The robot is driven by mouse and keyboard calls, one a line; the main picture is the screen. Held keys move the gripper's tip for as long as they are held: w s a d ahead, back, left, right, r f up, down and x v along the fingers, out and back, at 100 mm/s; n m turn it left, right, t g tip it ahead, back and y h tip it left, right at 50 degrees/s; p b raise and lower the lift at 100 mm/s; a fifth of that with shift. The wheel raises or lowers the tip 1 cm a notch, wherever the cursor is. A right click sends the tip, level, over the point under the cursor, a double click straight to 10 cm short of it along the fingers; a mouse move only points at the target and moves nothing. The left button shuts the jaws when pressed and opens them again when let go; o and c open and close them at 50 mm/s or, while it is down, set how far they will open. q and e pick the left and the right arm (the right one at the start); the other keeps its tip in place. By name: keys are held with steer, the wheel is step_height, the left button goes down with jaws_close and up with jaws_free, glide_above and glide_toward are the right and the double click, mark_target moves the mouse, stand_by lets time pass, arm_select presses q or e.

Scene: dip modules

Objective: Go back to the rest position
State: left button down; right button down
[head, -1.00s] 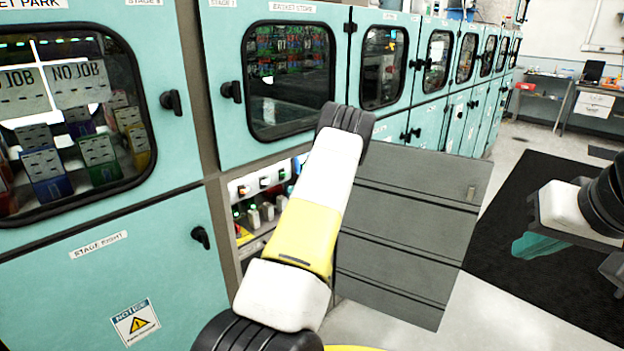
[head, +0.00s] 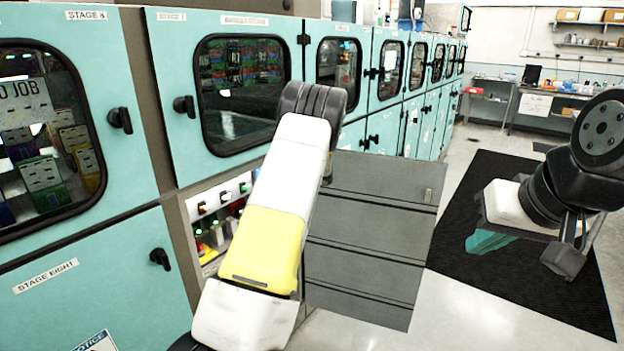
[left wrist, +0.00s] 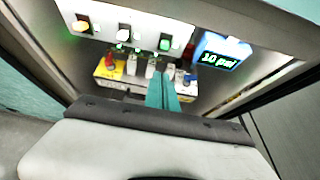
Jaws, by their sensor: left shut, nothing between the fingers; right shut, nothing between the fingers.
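My left arm, white and yellow, crosses the middle of the head view in front of an open lower compartment; its gripper is hidden there. In the left wrist view, my left gripper (left wrist: 161,92) shows its teal fingers together and empty, in front of a control panel (left wrist: 120,32). The panel has lit switches and small valves, with a blue display (left wrist: 220,58) reading 10 psi. At the right of the head view, my right gripper (head: 490,241) has teal fingers held together with nothing between them, above a black floor mat.
Teal cabinets (head: 70,245) with dark windows line the left side and run to the back. A grey hinged panel (head: 368,230) stands open beside my left arm. The black mat (head: 540,290) and pale floor lie to the right. A bench (head: 545,105) stands far back.

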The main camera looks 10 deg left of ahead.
arm_select(q)
steer(key=s+d+r+n+g+h, duration=0.1)
steer(key=s+d+r+n+h, duration=0.25)
steer(key=s+r+n, duration=0.45)
steer(key=s+d+r+n+h, duration=0.3)
steer(key=s+d+r+n, duration=0.15)
steer(key=s, duration=0.55)
steer(key=s+d+r+n+t+h, duration=0.1)
steer(key=s+d+r+n+h, duration=0.2)
steer(key=s+d, duration=0.4)
steer(key=s+d+r+n+t+h, duration=0.1)
steer(key=s+d+r+n+h, duration=0.2)
steer(key=s, duration=1.3)
steer(key=d+r+n, duration=0.1)
steer(key=d+n, duration=0.2)
steer(key=d, duration=0.2)
steer(key=shift+s+d+t+h, duration=0.2)
steer(key=shift+s+t+h, duration=0.15)
steer(key=shift+s+t, duration=0.05)
